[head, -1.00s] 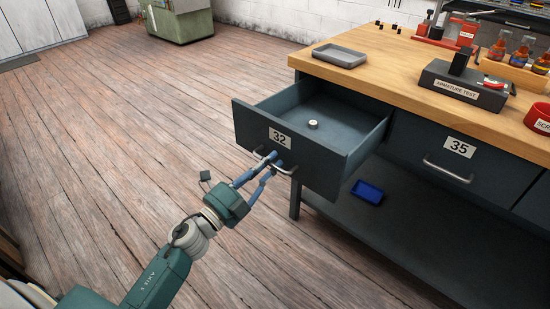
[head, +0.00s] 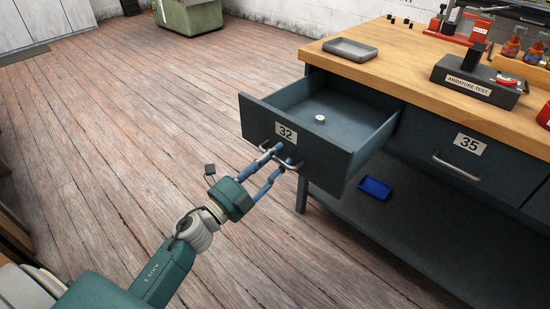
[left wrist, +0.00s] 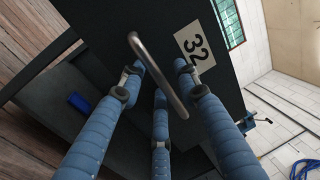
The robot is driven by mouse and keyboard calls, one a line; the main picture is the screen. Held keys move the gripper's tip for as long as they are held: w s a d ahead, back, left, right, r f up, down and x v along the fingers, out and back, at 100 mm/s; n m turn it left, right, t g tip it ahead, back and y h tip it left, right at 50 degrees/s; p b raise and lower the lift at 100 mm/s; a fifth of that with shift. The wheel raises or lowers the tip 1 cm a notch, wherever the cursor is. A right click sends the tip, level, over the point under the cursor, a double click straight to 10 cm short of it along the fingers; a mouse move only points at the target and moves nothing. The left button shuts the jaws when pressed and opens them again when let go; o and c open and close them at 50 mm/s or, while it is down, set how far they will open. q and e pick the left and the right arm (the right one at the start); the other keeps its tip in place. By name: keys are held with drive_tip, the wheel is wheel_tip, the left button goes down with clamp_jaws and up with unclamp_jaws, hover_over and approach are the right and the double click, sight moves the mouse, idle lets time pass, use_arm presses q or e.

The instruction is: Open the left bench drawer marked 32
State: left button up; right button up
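The left bench drawer marked 32 (head: 315,158) stands pulled well out of the bench, its inside showing. A small round pale part (head: 320,118) lies on its floor. The drawer's bar handle (head: 293,167) is below the label 32 (head: 286,132). My left gripper (head: 278,157) is at the handle, its blue fingers spread. In the left wrist view the fingers (left wrist: 158,78) stand apart on both sides of the handle (left wrist: 157,75), not visibly clamped on it; contact is hard to tell. My right gripper is not in view.
The bench's wooden top (head: 400,75) carries a grey tray (head: 350,49) and an armature test block (head: 475,80). Closed drawer 35 (head: 450,150) is to the right. A blue tray (head: 374,187) lies on the lower shelf. The wood floor left of the drawer is clear.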

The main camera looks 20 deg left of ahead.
use_arm(q)
drive_tip(key=v, duration=1.2)
